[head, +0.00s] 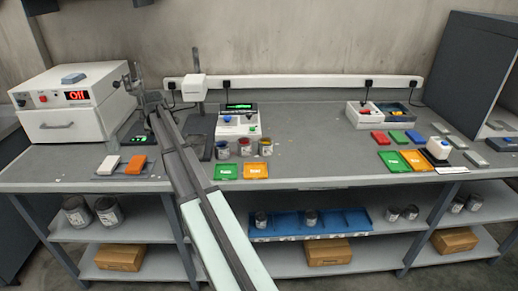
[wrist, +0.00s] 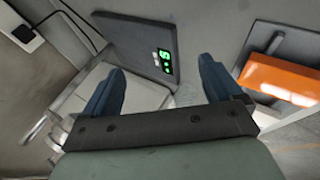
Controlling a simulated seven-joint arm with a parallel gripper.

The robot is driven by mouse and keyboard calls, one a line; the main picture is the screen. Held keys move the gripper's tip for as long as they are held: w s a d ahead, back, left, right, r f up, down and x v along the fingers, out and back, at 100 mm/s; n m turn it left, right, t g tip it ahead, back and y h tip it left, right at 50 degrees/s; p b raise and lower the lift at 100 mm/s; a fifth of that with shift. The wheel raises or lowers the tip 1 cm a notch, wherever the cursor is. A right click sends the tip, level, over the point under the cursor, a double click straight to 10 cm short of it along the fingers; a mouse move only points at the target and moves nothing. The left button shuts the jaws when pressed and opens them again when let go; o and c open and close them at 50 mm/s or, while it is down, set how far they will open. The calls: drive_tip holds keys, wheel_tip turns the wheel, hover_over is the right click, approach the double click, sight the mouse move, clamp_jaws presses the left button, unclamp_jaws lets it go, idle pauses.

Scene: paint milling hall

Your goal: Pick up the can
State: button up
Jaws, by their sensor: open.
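More grey cans stand on the shelves below, including a pair at the left (head: 92,211); I cannot tell which can is meant. My gripper (head: 130,80) is raised at the left, beside the white oven and well apart from the bench cans. No can shows in the wrist view.
A white oven (head: 72,102) stands left of my gripper. A green-lit display plate (wrist: 150,45) and an orange block (wrist: 280,78) lie below it. Green (head: 225,172) and orange (head: 256,171) trays lie before the cans.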

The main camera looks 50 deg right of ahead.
drive_tip(key=s+d+r+n+g, duration=0.2)
drive_tip(key=s+d+g, duration=0.2)
drive_tip(key=s+d, duration=1.35)
drive_tip(key=n+g+y, duration=0.2)
drive_tip(key=g, duration=0.2)
approach(265, 147)
wheel_tip(265, 147, up, 2)
drive_tip(key=w+d, duration=0.1)
drive_tip(key=d, duration=0.1)
wheel_tip(265, 147, down, 13)
drive_tip(key=shift+w+d+f, duration=0.1)
drive_tip(key=shift+w, duration=0.1)
drive_tip(key=shift+c, duration=0.2)
drive_tip(key=c, duration=1.1)
